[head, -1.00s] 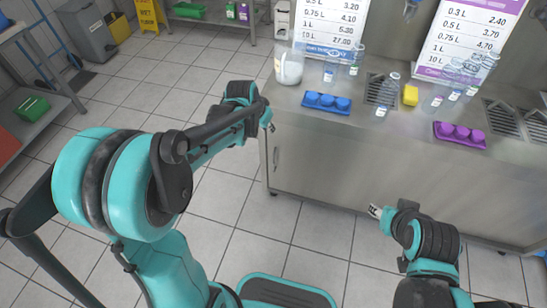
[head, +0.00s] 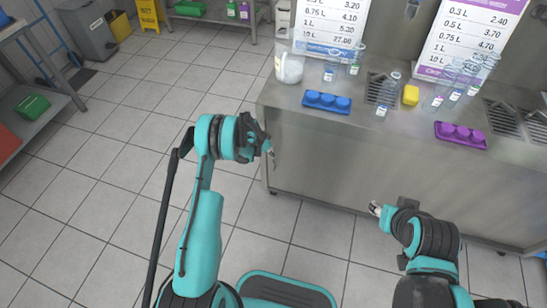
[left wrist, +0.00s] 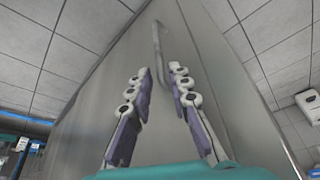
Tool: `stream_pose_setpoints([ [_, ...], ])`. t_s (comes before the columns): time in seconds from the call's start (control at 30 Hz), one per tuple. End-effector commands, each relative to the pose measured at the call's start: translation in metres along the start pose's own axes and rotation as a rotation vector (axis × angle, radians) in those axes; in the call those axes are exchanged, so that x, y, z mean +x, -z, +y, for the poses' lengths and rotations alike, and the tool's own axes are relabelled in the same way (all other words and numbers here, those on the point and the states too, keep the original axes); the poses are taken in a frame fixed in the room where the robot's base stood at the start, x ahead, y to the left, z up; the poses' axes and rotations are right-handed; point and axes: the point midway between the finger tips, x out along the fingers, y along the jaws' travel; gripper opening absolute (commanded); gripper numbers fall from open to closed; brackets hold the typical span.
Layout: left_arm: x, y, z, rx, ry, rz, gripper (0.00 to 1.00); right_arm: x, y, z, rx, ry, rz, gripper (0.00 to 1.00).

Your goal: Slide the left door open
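The left door is part of the steel front (head: 320,165) of the counter; its edges are hard to make out in the head view. A thin vertical metal handle (left wrist: 158,50) stands on the steel panel (left wrist: 110,75) in the left wrist view. My left gripper (head: 269,147) is close to the counter's left front end. In the left wrist view its two fingers (left wrist: 160,98) are apart, with the handle between and beyond them. I cannot tell whether they touch it. My right gripper (head: 376,209) is in front of the counter, apart from it; its finger opening is too small to tell.
On the counter top (head: 300,117) stand a blue tray (head: 326,103), a purple tray (head: 460,135), a yellow sponge (head: 411,95), a white-filled jug (head: 289,68) and several clear vessels. Tiled floor (head: 120,110) is free to the left.

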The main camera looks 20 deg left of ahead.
Motion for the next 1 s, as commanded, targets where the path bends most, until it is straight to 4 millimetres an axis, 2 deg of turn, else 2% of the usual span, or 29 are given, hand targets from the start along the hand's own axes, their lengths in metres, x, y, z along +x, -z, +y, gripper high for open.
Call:
stream_pose_setpoints([
  [0.03,0.013,-0.001,0.0,0.001,0.0,0.0,0.19,0.006,-0.004,0.0,0.0,0.0,0.0,0.4],
  [0.1,0.025,-0.001,0.0,0.001,0.0,0.0,0.19,0.01,-0.007,0.0,0.0,0.0,0.0,0.4],
  [0.33,0.051,0.0,0.0,-0.001,0.001,0.001,0.19,0.018,-0.013,0.0,0.0,0.0,0.0,0.4],
  [0.67,0.054,0.001,0.0,-0.001,0.001,0.001,0.19,0.018,-0.013,0.0,0.0,0.0,0.0,0.4],
  [0.73,0.054,0.001,0.0,-0.001,0.001,0.001,0.03,0.018,-0.013,0.0,0.0,0.0,0.0,0.4],
  [0.77,0.054,0.001,0.0,-0.001,0.001,0.0,0.0,0.018,-0.013,0.0,0.0,0.0,0.0,0.4],
  [1.0,0.054,0.001,0.001,0.0,0.001,0.0,0.0,0.018,-0.013,0.0,0.0,0.0,0.0,0.4],
])
